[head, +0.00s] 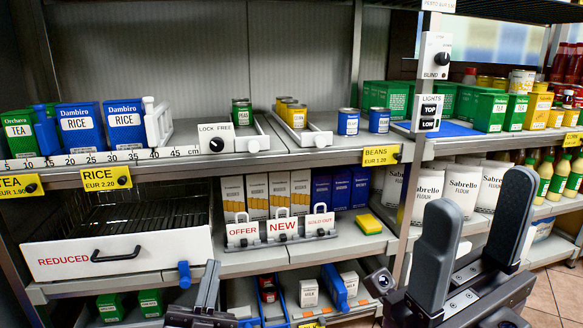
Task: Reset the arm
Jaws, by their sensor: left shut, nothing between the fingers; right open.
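My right gripper (480,200) is large in the foreground at the lower right. Its two dark fingers point up and stand well apart, with nothing between them. It is in front of the flour bags on the right shelf. My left gripper (209,285) is at the bottom edge, left of centre, in front of the lower shelves. It is shut and empty, and its lower part is cut off by the picture edge. Neither gripper visibly holds any goods.
A shelf unit with rice boxes (80,128), several cans (348,122) and white flour bags (427,192) stands ahead. A REDUCED drawer (175,248) with a dark handle is left of my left gripper. OFFER, NEW and SOLD OUT tags (282,229) sit mid-shelf. Open floor (555,295) shows at lower right.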

